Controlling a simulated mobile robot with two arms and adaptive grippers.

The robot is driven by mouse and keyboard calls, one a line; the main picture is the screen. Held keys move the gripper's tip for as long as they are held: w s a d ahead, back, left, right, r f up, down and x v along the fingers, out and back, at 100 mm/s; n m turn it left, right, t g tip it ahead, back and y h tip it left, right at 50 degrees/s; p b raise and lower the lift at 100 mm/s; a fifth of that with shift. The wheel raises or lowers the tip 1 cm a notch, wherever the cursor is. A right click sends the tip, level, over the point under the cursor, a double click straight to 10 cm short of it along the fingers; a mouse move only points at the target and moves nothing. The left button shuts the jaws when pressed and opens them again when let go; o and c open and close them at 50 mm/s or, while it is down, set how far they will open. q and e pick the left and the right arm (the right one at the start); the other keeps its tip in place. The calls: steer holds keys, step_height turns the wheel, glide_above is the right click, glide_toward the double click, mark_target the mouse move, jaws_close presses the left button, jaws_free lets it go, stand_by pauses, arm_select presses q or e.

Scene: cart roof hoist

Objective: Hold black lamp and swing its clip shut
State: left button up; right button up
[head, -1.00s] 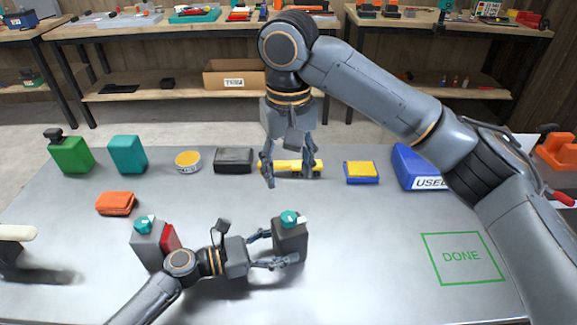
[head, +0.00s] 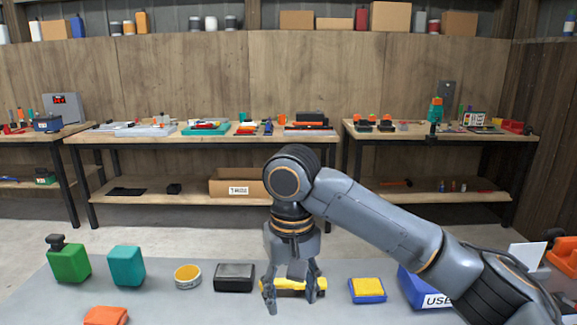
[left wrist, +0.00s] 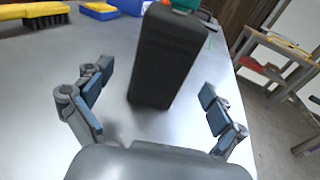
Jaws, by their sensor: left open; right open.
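My left gripper (left wrist: 156,84) is open, with one finger on each side of the block and gaps to both. The head view shows neither the block nor my left gripper. My right gripper (head: 290,294) is open and empty in the head view, in front of a yellow brush (head: 300,284).
Along the table's far side stand a green can (head: 69,264), a teal block (head: 126,266), a yellow-rimmed tin (head: 188,277), a black box (head: 234,278), a yellow-and-blue sponge (head: 367,290) and a blue bin (head: 418,287). An orange block (head: 105,316) lies nearer. Workbenches stand behind.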

arm_select(q)
steer(key=shift+r+p+v, duration=0.15)
steer(key=shift+p+v, duration=0.05)
steer(key=shift+v, duration=1)
steer(key=shift+r+p+v, duration=0.2)
steer(key=shift+v, duration=1)
steer(key=shift+o, duration=0.5)
